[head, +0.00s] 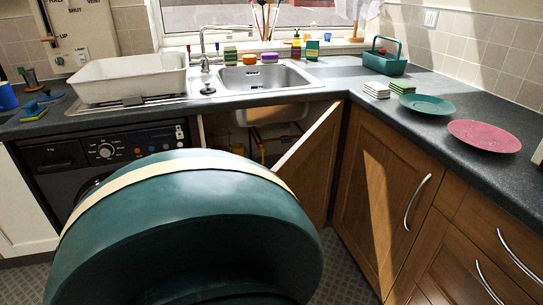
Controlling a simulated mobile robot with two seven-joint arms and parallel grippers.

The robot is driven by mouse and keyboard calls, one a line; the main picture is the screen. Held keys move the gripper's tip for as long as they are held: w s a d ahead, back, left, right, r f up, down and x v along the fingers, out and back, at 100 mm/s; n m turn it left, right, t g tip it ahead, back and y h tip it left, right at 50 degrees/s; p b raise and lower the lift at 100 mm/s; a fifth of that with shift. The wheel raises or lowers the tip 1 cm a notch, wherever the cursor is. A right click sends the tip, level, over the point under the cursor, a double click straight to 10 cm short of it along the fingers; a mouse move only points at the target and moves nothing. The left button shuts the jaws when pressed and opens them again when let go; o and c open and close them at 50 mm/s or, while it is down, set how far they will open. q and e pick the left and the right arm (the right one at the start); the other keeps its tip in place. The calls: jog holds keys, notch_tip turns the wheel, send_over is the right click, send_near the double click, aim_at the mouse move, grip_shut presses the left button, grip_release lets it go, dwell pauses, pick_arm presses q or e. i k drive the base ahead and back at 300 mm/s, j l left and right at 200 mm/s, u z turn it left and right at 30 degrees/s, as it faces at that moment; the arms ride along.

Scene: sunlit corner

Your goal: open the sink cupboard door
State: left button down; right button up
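The sink cupboard door (316,160) is brown wood and stands swung outward below the sink (262,78), angled toward me. Its right side is near the inner corner of the worktop. The cupboard interior (226,134) is visible to the left of the door, with the underside of the basin and some pipes (262,148). The lower left part of the door and the lower cupboard are hidden behind a large green rounded shape in the foreground. Neither of my grippers shows in the head view, so I cannot see whether one touches the door.
A washing machine (72,153) stands left of the cupboard. A closed wooden cupboard (380,200) with a curved handle is close on the door's right. A white basin (130,77), a green caddy (384,62) and two plates (425,104) stand on the worktop. Some tiled floor (345,270) is clear.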

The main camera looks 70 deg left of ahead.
aim_at(307, 169)
jog(key=k+j+u, duration=0.25)
jog(key=j, duration=0.75)
jog(key=j+u, duration=0.25)
jog(key=j, duration=0.7)
jog(key=i, duration=0.05)
